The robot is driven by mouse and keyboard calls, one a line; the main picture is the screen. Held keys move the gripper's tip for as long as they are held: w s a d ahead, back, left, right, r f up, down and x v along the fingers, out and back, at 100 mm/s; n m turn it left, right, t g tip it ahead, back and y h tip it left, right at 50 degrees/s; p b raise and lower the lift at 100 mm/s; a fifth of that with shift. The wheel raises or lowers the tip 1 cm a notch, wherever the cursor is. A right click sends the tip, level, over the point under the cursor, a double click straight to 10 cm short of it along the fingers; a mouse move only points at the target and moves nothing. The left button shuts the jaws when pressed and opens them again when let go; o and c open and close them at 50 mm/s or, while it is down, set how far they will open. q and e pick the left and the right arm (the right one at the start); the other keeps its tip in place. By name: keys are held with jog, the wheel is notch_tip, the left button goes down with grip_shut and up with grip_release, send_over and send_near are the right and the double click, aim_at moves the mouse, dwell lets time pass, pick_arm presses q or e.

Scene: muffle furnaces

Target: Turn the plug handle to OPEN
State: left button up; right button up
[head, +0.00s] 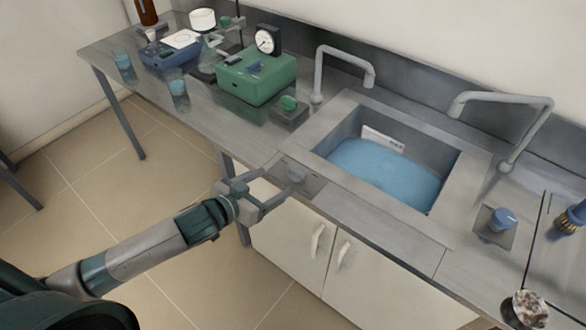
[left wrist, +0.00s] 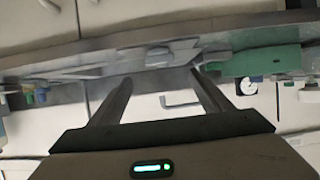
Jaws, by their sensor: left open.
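A grey handle (head: 297,172) sits on a square plate at the counter's front edge, left of the sink (head: 333,187). I take it for the plug handle; no OPEN marking on it is readable. My left gripper (head: 287,180) is open, with its fingers reaching toward this handle from the left. In the left wrist view, which is upside down, the grey handle (left wrist: 158,55) shows beyond the gap between the open fingers (left wrist: 160,80). Contact cannot be told. The sink holds blue water, and a small white label (head: 383,139) is on its inner wall. My right gripper is not in view.
A green-knobbed plate (head: 290,104) and a blue-knobbed plate (head: 502,220) flank the sink. Two grey faucets (head: 345,54) rise behind it. A green box (head: 257,79), a gauge (head: 268,40) and blue beakers (head: 179,95) stand left. Cupboard doors (head: 290,240) lie below the counter.

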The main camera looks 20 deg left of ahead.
aim_at(297, 169)
pick_arm(q)
jog(key=p+x, duration=0.2)
jog(key=x, duration=0.8)
jog(key=shift+w+d+f, duration=0.15)
jog(key=shift+w, duration=0.1)
jog(key=c, duration=1)
